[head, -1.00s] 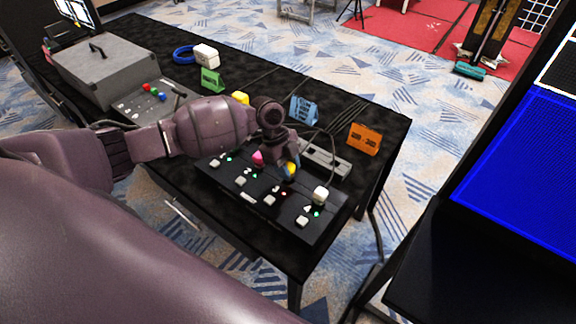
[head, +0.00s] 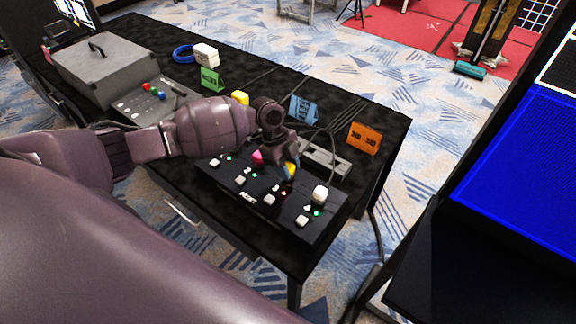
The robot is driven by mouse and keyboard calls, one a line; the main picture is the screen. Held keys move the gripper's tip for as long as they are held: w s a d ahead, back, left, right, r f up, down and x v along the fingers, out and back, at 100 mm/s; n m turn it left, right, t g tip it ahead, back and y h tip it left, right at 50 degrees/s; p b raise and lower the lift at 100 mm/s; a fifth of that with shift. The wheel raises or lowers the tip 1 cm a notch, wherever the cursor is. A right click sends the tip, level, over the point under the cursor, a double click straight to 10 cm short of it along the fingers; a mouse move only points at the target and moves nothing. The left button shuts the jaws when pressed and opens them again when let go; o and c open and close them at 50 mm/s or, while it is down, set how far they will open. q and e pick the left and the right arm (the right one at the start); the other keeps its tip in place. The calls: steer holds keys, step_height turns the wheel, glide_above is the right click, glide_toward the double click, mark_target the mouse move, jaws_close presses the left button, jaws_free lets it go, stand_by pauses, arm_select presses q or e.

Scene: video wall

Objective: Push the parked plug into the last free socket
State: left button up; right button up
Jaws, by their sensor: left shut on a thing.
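The black socket panel (head: 225,183) lies along the front edge of the black table, with white buttons and small lights in a row. My left gripper (head: 290,167) is over the panel's right half, shut on a yellow plug (head: 289,172). The plug's lower end is at or just above the panel; I cannot tell whether it is seated. A white plug (head: 320,193) stands at the panel's right end. The socket under the yellow plug is hidden. My right gripper is not in view.
A grey power strip (head: 325,158) lies behind the panel. Green (head: 210,80), blue (head: 304,108) and orange (head: 364,138) holders stand along the table (head: 385,119). A grey case (head: 110,68) is at the left. A large blue screen (head: 530,170) is at the right.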

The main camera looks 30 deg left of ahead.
arm_select(q)
steer(key=shift+f, duration=0.3)
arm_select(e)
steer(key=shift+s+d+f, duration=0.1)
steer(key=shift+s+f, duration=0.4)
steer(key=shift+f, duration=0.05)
arm_select(q)
steer(key=shift+f, duration=0.2)
steer(key=shift+f+b, duration=0.35)
steer(key=shift+b, duration=0.05)
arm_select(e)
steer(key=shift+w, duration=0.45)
arm_select(q)
steer(key=shift+f, duration=0.2)
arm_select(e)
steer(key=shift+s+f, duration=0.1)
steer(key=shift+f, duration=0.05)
arm_select(q)
steer(key=shift+f, duration=0.1)
steer(key=o, duration=1.5)
steer(key=shift+o, duration=0.2)
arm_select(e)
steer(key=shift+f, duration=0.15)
